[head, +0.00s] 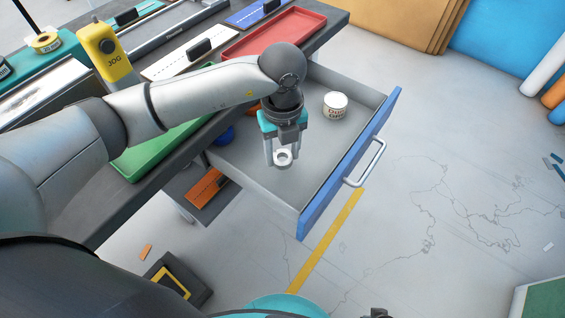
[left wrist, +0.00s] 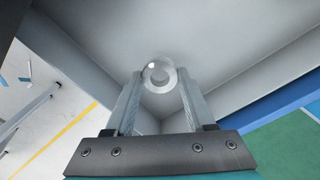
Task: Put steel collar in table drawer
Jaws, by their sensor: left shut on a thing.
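The steel collar (head: 283,156) is a small shiny ring. My left gripper (head: 281,160) is shut on it and holds it over the open table drawer. In the left wrist view the collar (left wrist: 159,75) sits between the two fingertips (left wrist: 160,88), with the grey drawer floor and a drawer corner beyond it. The table drawer (head: 315,185) is pulled out, grey inside with a blue front. How high the collar is above the drawer floor is hard to tell. My right gripper is not clearly in view.
A white tub with a dark label (head: 335,105) stands in the drawer towards the back. A blue round thing (head: 225,135) is at the drawer's left. A red tray (head: 275,35) and a green tray (head: 150,150) lie on the table. The drawer floor around the gripper is clear.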

